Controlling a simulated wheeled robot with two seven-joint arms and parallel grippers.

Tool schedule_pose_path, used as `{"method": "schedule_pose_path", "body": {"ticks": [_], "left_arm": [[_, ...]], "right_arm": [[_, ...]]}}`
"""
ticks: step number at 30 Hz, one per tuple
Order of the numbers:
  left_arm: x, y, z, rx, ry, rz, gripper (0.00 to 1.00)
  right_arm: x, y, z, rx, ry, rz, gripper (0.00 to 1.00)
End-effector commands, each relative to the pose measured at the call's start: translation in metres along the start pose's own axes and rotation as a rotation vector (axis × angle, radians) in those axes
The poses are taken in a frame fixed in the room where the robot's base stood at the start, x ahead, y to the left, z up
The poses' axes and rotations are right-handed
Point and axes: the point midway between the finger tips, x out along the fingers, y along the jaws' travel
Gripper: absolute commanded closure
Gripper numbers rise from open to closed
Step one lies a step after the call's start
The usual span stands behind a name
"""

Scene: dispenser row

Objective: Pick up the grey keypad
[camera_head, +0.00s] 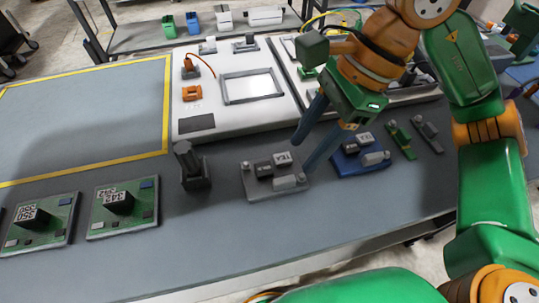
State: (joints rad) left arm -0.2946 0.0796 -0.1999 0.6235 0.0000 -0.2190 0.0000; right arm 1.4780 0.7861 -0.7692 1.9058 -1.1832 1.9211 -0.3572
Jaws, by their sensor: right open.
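A grey board-like module (254,187) with small raised blocks and a printed label lies on the grey bench, in the middle of the head view. It looks like the grey keypad, though its keys are too small to make out. My right gripper (302,154) points down with its two blue fingers apart and nothing between them. In the picture its fingertips are at the right edge of the grey module. Whether they touch it cannot be told. My left gripper is out of view.
A similar blue module (372,164) lies just right of the fingers. A black upright part (193,170) stands to the left, with green boards (122,208) farther left. A white panel (190,98) is behind. A yellow-bordered area (80,115) is clear.

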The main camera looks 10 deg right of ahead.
Motion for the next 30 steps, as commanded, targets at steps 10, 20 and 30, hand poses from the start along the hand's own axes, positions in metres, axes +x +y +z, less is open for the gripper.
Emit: {"method": "schedule_pose_path", "body": {"ticks": [10, 20, 30], "left_arm": [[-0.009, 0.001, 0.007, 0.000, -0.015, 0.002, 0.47], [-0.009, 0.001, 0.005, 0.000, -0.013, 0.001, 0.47], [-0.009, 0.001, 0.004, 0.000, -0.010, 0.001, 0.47]], "right_arm": [[0.058, -0.003, -0.003, 0.001, 0.001, 0.005, 0.47], [0.068, -0.004, -0.003, 0.000, 0.000, 0.000, 0.58], [0.067, -0.004, -0.003, 0.000, -0.001, 0.000, 1.00]]}}
